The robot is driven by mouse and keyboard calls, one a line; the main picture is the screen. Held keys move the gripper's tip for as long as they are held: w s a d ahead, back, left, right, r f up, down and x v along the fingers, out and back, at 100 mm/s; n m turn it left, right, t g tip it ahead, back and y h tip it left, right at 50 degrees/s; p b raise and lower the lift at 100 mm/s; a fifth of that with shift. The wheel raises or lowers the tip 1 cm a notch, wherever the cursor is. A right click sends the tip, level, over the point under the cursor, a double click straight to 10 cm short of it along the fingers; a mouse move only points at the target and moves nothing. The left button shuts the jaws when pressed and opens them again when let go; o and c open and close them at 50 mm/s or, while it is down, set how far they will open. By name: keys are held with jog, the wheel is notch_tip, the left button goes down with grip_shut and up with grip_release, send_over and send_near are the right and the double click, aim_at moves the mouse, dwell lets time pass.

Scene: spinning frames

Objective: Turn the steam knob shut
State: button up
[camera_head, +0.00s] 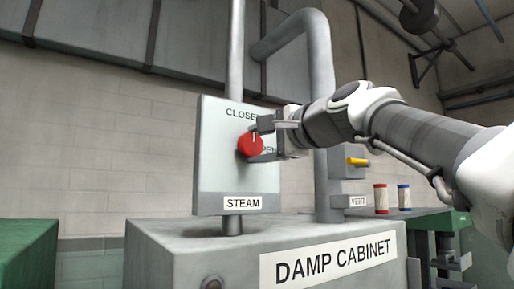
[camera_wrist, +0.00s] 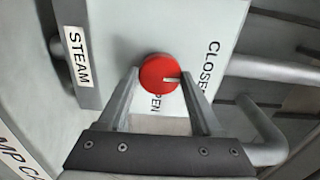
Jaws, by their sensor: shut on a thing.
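The steam knob (camera_head: 246,145) is a round red knob on a pale upright panel (camera_head: 215,150) marked STEAM, with CLOSED above it and OPEN to its right, partly hidden. My gripper (camera_head: 256,142) is shut on the knob, one finger above and one below it in the head view. In the wrist view the knob (camera_wrist: 158,75) sits between my two fingertips (camera_wrist: 160,74). Its white pointer line points right there, toward the CLOSED lettering (camera_wrist: 210,70). In the head view the line points up.
The panel stands on the grey damp cabinet (camera_head: 180,240). A bent grey pipe (camera_head: 318,60) rises behind my gripper. A yellow handle (camera_head: 357,162) sits by a VENT label under my forearm.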

jog(key=o, duration=1.4)
jog(key=shift+c, duration=0.2)
jog(key=b+v, duration=0.2)
jog(key=v, duration=1.5)
jog(key=shift+d+b, duration=0.2)
jog(key=shift+b, duration=0.1)
jog(key=shift+s, duration=0.15)
